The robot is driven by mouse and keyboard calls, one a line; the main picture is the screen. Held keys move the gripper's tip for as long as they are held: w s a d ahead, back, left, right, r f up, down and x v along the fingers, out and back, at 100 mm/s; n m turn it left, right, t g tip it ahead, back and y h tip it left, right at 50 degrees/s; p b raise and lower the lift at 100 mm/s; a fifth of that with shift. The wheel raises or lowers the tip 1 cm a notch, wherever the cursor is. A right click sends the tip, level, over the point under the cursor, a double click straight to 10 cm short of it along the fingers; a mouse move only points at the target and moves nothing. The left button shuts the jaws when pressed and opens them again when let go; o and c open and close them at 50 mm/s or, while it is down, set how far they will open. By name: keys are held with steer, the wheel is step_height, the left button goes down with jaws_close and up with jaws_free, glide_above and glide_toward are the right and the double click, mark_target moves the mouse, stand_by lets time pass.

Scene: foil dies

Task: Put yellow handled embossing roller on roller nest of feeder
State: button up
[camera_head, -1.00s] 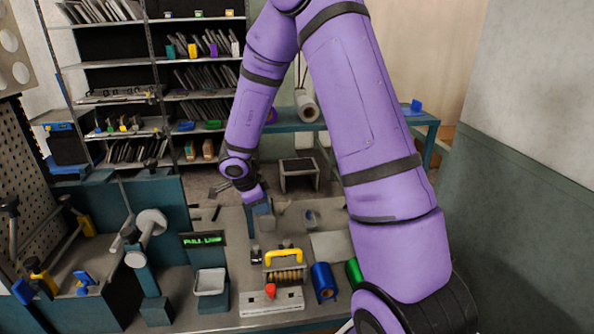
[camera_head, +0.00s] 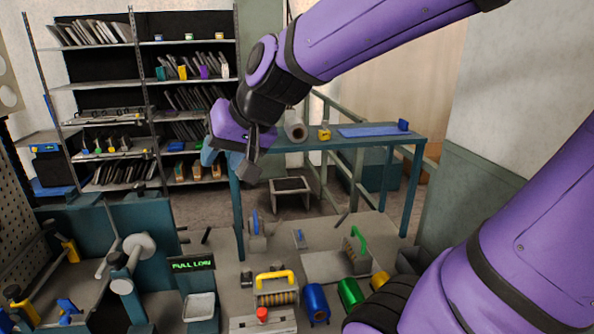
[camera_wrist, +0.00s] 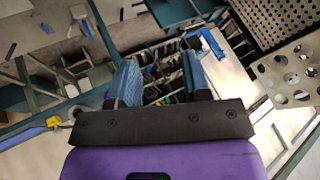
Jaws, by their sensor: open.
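A roller with a yellow arched handle (camera_head: 274,275) and a ribbed, brass-coloured body sits on the front bench, behind a pale block with a red knob (camera_head: 262,315). My gripper (camera_head: 231,160) is raised well above and beyond it, in front of the shelves. In the wrist view my gripper (camera_wrist: 160,80) has its two blue fingers apart, with nothing between them. The teal machine at the left has a pale roll (camera_head: 139,246) and a green-lit display (camera_head: 192,264). I cannot tell which part is the feeder's roller nest.
Blue (camera_head: 316,303) and green (camera_head: 350,292) cylinders lie right of the yellow-handled roller. A green-handled tool (camera_head: 357,245) and a blue-handled one (camera_head: 256,222) stand farther back. A teal table (camera_head: 365,141) is behind. Shelves (camera_head: 195,88) stand at the back left.

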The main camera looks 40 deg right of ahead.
steer(key=shift+o, duration=0.3)
steer(key=s+d+n+g+h, duration=0.2)
steer(key=s+d+n+h, duration=0.1)
steer(key=s, duration=0.9)
steer(key=shift+s+d, duration=0.4)
steer(key=shift+d, duration=0.5)
steer(key=m+g+y, duration=0.4)
steer(key=m, duration=1.4)
glide_above(273, 275)
step_height(273, 275, down, 24)
steer(key=d+f+m+y, duration=0.1)
steer(key=d+f+m, duration=0.15)
steer(key=f, duration=0.45)
steer(key=d+f+m, duration=0.2)
steer(key=f+m, duration=0.2)
steer(key=f, duration=0.2)
steer(key=shift+g, duration=0.3)
steer(key=x, duration=1)
steer(key=shift+f, duration=0.4)
steer(key=shift+c, duration=0.2)
